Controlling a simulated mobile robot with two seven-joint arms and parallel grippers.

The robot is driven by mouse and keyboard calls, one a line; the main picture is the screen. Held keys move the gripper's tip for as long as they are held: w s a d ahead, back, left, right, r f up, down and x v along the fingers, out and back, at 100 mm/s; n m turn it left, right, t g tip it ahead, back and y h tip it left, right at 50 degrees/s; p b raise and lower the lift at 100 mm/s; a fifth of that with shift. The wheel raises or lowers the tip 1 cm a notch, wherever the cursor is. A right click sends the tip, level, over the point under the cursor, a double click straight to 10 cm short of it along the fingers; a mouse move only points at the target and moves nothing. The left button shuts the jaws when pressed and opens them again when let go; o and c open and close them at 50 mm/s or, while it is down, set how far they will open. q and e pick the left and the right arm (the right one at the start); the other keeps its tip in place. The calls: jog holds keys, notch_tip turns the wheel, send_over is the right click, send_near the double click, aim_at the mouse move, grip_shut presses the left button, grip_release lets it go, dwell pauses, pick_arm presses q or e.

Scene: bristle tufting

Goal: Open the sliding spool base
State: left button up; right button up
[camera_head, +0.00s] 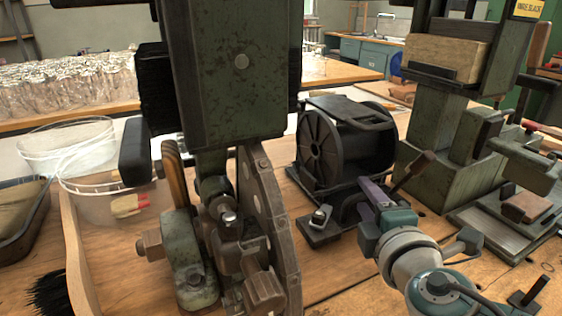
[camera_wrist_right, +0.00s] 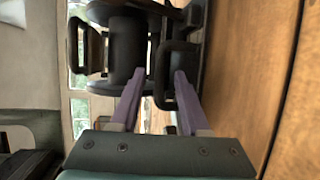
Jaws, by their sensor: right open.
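The black spool (camera_head: 345,145) stands on its dark base (camera_head: 318,228) on the wooden bench, right of the green machine. In the right wrist view the spool (camera_wrist_right: 126,52) appears sideways, ahead of my fingers. A black loop-shaped handle (camera_wrist_right: 178,47) shows close to the right-hand fingertip; I cannot tell whether they touch. The same gripper (camera_wrist_right: 156,76) shows open in the wrist view. The arm hides part of the base. My left gripper is out of view.
The green machine (camera_head: 238,75) with its toothed wheel (camera_head: 265,200) stands close on the left. Another green machine with a wooden block (camera_head: 445,57) stands on the right. Clear plastic buckets (camera_head: 85,165) and a dark brush (camera_head: 50,292) are at left.

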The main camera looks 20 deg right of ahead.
aim_at(355, 205)
jog(key=shift+b+x, duration=0.6)
jog(key=shift+x, duration=1.75)
grip_shut()
jog(key=shift+r, duration=0.25)
